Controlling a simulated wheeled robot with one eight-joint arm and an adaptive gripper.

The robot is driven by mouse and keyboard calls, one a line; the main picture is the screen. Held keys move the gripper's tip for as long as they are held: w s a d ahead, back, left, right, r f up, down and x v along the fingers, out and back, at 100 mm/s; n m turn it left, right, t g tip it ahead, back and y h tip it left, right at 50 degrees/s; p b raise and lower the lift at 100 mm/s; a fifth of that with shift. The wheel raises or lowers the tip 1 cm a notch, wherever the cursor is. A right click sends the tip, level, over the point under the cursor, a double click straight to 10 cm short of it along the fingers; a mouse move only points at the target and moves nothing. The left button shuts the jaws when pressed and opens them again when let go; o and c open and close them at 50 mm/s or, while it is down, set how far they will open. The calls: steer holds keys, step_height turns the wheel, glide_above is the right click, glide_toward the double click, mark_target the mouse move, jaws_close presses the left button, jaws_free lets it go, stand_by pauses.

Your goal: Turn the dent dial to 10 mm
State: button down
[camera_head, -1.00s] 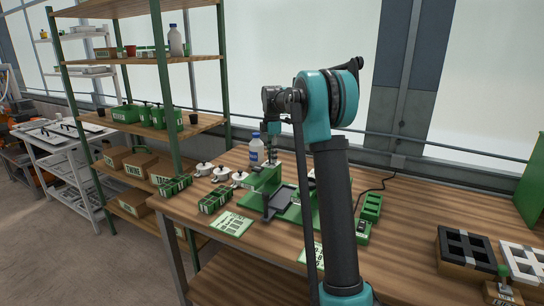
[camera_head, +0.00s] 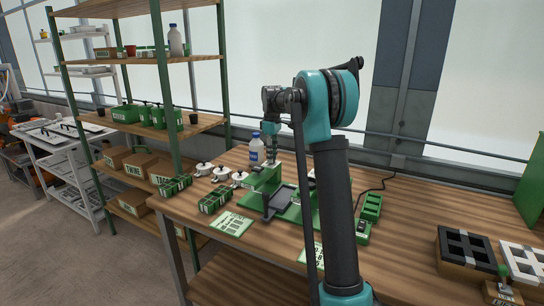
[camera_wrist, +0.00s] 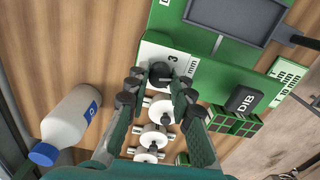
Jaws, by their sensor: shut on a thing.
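The green seeder (camera_head: 262,178) stands on the wooden bench, mostly left of my arm, which hides part of it. In the wrist view its green body (camera_wrist: 228,62) fills the upper right. A black round dial knob (camera_wrist: 161,74) sits on a white plate marked "3" (camera_wrist: 182,57). My gripper (camera_wrist: 160,88) is shut on this knob, one finger on each side. The knob's pointer and most of the plate's markings are hidden, so the setting cannot be read.
A black block marked "DIB" (camera_wrist: 243,100) is to the right of the knob. Several white drums (camera_wrist: 153,138) and a white bottle with a blue cap (camera_wrist: 70,120) stand close to my fingers. Green tied boxes (camera_head: 214,201) and a printed card (camera_head: 232,223) lie left of the seeder.

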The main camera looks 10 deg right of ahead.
steer(key=m, duration=1.1)
steer(key=shift+m, duration=1.9)
steer(key=c, duration=1.3)
jaws_free()
steer(key=shift+r, duration=0.1)
step_height(320, 180, up, 12)
steer(key=shift+f, duration=0.1)
